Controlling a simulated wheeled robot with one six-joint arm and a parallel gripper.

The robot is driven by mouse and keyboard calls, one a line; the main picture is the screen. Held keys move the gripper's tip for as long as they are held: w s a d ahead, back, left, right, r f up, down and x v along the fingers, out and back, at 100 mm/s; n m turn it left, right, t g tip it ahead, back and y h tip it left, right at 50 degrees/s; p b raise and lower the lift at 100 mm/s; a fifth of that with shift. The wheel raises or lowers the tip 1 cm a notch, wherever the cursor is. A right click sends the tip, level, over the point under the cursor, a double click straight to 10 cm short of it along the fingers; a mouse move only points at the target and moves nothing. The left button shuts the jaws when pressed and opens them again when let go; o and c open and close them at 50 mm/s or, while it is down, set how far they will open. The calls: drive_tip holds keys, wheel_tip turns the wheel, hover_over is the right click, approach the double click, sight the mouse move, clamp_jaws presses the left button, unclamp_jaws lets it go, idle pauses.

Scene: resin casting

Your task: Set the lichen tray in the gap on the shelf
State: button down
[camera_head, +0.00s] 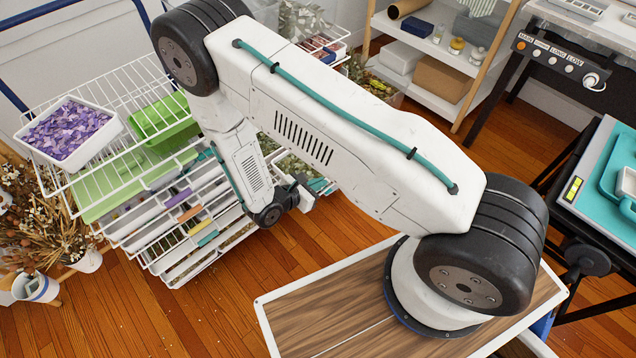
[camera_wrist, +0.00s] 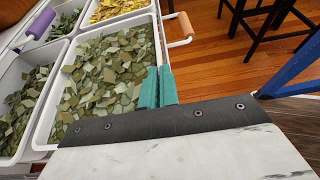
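A white tray of grey-green chips (camera_wrist: 92,88), which may be the lichen tray, fills the middle of the wrist view. The teal fingers of my gripper (camera_wrist: 158,88) stand close together at its right wall. Whether they hold a handle or the wall there is hidden. In the head view my gripper (camera_head: 300,190) is at the right side of a white wire shelf (camera_head: 105,75), low down. Grey-green chips (camera_head: 290,165) show behind my arm there. My arm covers much of that side, and I cannot make out the gap.
A tray of purple chips (camera_head: 68,132) sits on top of the shelf near green bins (camera_head: 160,118). A tray of yellow chips (camera_wrist: 115,8) and one with a purple handle (camera_wrist: 40,24) adjoin the chip tray. Dried plants (camera_head: 45,235) stand at left. Wooden floor (camera_head: 300,260) is open in front.

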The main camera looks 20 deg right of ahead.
drive_tip(key=c, duration=1.7)
unclamp_jaws()
